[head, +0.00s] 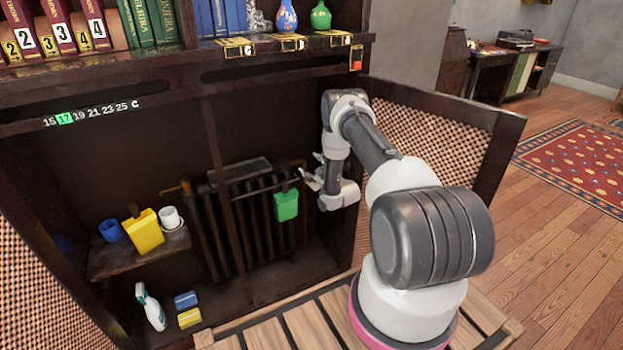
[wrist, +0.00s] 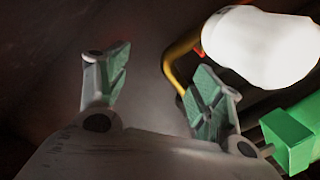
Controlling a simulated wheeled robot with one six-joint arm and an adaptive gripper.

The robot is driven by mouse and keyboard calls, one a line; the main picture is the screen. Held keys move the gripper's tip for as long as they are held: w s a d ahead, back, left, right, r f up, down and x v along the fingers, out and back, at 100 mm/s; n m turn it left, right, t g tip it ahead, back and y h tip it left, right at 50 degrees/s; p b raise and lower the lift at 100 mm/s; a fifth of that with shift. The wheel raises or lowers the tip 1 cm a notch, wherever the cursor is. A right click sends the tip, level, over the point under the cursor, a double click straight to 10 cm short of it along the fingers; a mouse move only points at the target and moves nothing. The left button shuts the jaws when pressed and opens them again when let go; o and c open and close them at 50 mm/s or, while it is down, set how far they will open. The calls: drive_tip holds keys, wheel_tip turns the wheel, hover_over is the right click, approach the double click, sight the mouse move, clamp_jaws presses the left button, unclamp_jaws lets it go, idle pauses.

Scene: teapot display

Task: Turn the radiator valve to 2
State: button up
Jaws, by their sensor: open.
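The radiator (head: 235,215) stands dark and ribbed inside the open cabinet in the head view. The valve's white rounded head (wrist: 262,48) is large at the upper right of the wrist view, beside a brass-coloured pipe (wrist: 178,65). A small red mark shows at its left end; no number is readable. In the head view I cannot make out the valve near my arm. My gripper (head: 312,170) is at the radiator's right end. In the wrist view my gripper (wrist: 160,80) is open and empty, its green-padded fingers apart. The valve head lies beyond the right finger, not between the fingers.
A green container (head: 286,205) hangs on the radiator's right front and also shows at the wrist view's lower right (wrist: 290,135). The open cabinet door (head: 440,140) is right of my arm. A shelf (head: 125,262) at left holds a blue cup, yellow container and white cup.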

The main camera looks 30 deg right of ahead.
sight(316, 187)
drive_tip(key=shift+a+r, duration=0.1)
drive_tip(key=shift+r, duration=1.05)
drive_tip(key=shift+s, duration=0.1)
drive_tip(key=s+f+m, duration=0.2)
drive_tip(key=f+m, duration=0.1)
drive_tip(key=s+f+m+h, duration=0.1)
drive_tip(key=s+f+m, duration=0.4)
drive_tip(key=f+m, duration=0.1)
drive_tip(key=m, duration=0.1)
drive_tip(key=shift+s+a+f+t+h, duration=0.3)
drive_tip(key=shift+s+f+h, duration=0.05)
drive_tip(key=shift+h, duration=0.05)
drive_tip(key=w, duration=0.7)
drive_tip(key=shift+w+d, duration=0.15)
drive_tip(key=shift+w, duration=0.05)
